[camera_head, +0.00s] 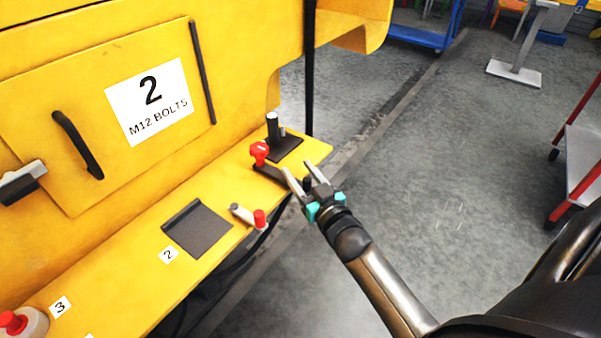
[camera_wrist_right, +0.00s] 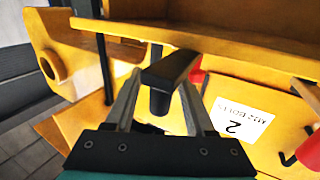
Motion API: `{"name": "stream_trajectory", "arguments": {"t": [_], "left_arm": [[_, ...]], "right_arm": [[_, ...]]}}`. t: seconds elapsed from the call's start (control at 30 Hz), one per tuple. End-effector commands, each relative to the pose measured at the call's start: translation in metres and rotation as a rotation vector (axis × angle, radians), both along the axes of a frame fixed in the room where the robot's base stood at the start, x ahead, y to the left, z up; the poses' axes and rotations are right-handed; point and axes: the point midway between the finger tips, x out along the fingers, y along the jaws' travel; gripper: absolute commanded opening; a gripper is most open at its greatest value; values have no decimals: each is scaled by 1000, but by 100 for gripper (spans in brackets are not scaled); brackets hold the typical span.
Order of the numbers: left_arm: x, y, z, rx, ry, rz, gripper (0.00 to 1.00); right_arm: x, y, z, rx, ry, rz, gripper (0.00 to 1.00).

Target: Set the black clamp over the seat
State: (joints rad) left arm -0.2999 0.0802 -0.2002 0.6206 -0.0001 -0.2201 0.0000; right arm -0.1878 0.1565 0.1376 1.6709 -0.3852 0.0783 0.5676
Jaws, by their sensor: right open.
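The black clamp (camera_head: 269,172) is a dark bar with a red knob (camera_head: 259,152) at one end, at the outer edge of the yellow ledge. Beside it is a dark plate with an upright post (camera_head: 273,127); I cannot tell whether this is the seat. My right gripper (camera_head: 299,170) is open at the clamp's outer end. In the right wrist view the black bar (camera_wrist_right: 170,68) and its short stub (camera_wrist_right: 160,102) show between the spread fingers, with gaps visible on both sides. My left gripper is not in view.
On the yellow ledge (camera_head: 130,275) lie another dark plate (camera_head: 197,229) beside label 2 and a red-tipped toggle (camera_head: 248,215). A yellow panel with a black handle (camera_head: 78,144) rises behind. Grey floor (camera_head: 440,150) is open to the right, with a red-framed cart (camera_head: 582,160) beyond.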

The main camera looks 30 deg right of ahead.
Motion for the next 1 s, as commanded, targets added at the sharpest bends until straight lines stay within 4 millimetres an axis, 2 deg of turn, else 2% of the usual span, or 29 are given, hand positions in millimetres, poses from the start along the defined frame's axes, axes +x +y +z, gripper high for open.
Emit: {"name": "stream_trajectory", "arguments": {"t": [0.13, 0.6, 1.0], "left_arm": [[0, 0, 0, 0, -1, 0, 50], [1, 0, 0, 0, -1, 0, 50], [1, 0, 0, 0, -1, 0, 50]], "right_arm": [[0, 0, 0, 0, 0, 0, 52], [0, 0, 0, 0, 0, 0, 0], [-1, 0, 0, 0, 0, 0, 0]]}}
